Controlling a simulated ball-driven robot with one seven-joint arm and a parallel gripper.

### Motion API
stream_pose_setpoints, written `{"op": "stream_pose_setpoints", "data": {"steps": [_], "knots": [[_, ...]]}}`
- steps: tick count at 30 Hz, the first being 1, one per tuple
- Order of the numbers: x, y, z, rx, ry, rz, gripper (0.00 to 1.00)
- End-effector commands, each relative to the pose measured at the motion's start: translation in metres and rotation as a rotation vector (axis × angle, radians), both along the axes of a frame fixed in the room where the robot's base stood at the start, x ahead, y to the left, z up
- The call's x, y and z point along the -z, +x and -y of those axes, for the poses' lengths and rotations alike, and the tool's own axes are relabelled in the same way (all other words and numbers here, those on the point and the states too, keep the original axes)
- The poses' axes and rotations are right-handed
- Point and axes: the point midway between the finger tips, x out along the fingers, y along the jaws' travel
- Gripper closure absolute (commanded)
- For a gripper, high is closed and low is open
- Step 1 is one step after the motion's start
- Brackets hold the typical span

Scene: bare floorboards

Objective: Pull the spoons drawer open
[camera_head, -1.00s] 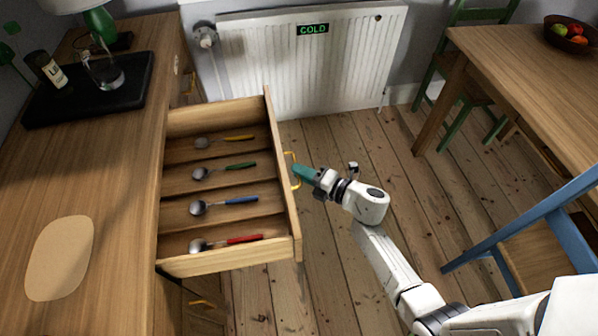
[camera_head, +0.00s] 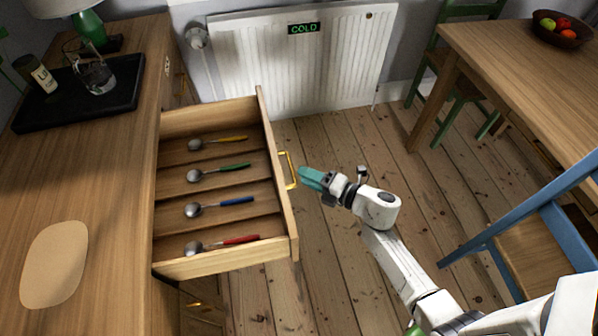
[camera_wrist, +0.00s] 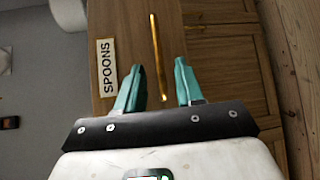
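The spoons drawer (camera_head: 222,262) stands pulled out from the wooden cabinet. It holds a row of spoons with yellow, green, blue and red handles. Its yellow handle (camera_head: 289,170) is on the front panel. In the wrist view the drawer front shows a "SPOONS" label (camera_wrist: 107,68) and the handle (camera_wrist: 158,58) upright between the finger lines, beyond the tips. My gripper (camera_head: 302,176) has teal fingers and is just right of the handle, apart from it. In the wrist view my gripper (camera_wrist: 158,72) is open, with nothing between its fingers.
A counter (camera_head: 100,180) with a black tray (camera_head: 125,95), bottle and glass jug lies left. A radiator (camera_head: 300,65) marked "COLD" is behind. A table (camera_head: 530,70) with a fruit bowl and a blue chair (camera_head: 530,215) stand right. Floor between is clear.

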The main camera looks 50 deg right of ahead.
Motion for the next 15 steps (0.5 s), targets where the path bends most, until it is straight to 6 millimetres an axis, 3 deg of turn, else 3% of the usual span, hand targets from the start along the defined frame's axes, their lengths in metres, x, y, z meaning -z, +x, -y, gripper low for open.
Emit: {"op": "stream_pose_setpoints", "data": {"steps": [7,15], "knots": [[-0.005,-0.046,0.007,0.002,0.000,-0.003,0.63],[-0.009,-0.065,0.010,0.001,0.001,0.001,0.63]]}}
